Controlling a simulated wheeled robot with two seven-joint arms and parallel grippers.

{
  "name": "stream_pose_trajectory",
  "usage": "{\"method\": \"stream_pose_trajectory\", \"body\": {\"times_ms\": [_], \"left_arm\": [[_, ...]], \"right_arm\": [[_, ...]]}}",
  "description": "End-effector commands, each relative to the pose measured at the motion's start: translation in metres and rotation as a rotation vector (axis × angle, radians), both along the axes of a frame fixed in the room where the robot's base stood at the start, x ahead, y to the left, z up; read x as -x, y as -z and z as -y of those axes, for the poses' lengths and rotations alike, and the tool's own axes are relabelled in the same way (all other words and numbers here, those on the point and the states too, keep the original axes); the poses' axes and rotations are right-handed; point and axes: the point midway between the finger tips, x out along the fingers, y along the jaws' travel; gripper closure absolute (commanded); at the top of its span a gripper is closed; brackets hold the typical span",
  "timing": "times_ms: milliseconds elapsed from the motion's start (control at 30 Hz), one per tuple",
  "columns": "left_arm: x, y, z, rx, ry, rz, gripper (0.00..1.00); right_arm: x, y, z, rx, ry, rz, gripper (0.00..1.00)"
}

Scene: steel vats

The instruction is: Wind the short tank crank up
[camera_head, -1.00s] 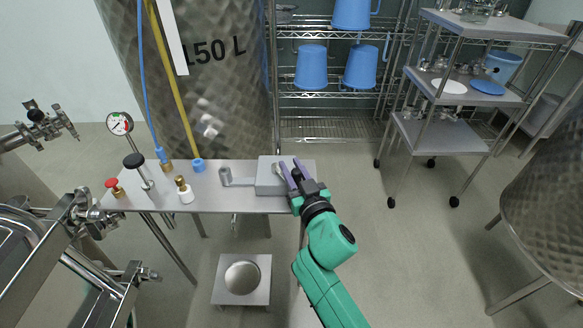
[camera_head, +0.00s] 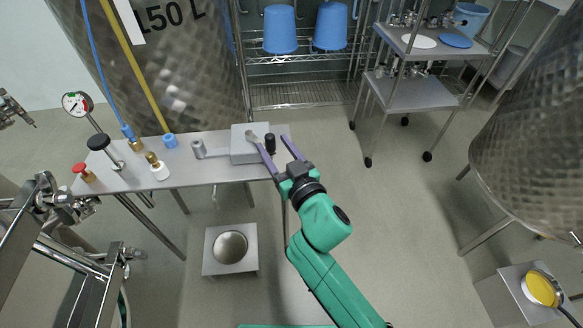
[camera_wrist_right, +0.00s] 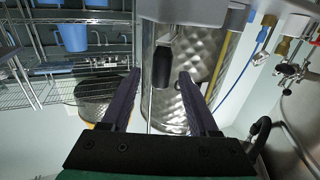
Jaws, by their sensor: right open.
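A light grey crank box (camera_head: 240,157) sits at the right end of the steel bench, with a short round-ended metal arm (camera_head: 254,134) on it. A black grip (camera_head: 270,143) stands at its right side. My right gripper (camera_head: 272,140) is open, its two dark purple fingers on either side of the grip in the head view. In the right wrist view the black grip (camera_wrist_right: 163,66) hangs beyond and between the open fingertips (camera_wrist_right: 157,75), and I see no contact.
The steel bench (camera_head: 200,176) also carries a grey lever (camera_head: 198,149), a pressure gauge (camera_head: 76,104), valves and blue and yellow hoses. A large vat (camera_head: 190,60) stands behind. A shelf cart (camera_head: 405,95) is at right.

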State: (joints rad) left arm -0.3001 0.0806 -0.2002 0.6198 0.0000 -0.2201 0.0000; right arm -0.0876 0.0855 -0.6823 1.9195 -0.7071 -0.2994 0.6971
Motion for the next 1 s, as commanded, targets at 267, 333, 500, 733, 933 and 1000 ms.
{"method": "stream_pose_trajectory", "body": {"times_ms": [267, 333, 500, 733, 933, 1000], "left_arm": [[0.0, 0.009, 0.0, 0.0, 0.0, 0.0, 0.39], [0.0, 0.01, 0.0, 0.0, 0.0, 0.001, 0.39], [0.0, 0.011, 0.0, 0.0, 0.0, 0.001, 0.39], [0.0, 0.011, 0.0, 0.0, -0.001, 0.0, 0.58], [0.0, 0.011, 0.0, -0.001, -0.001, 0.0, 1.0], [0.0, 0.011, 0.0, 0.0, -0.001, 0.0, 1.0]], "right_arm": [[0.065, 0.003, 0.035, 0.001, 0.001, -0.005, 0.39], [0.075, 0.003, 0.041, 0.001, 0.001, -0.004, 0.39], [0.083, 0.0, 0.046, 0.002, 0.002, 0.0, 0.39], [0.083, 0.002, 0.046, 0.004, 0.002, -0.003, 0.39], [0.065, 0.13, 0.06, 0.16, 0.025, -0.202, 0.39], [0.067, 0.213, 0.084, 0.249, 0.046, -0.341, 0.39]]}}
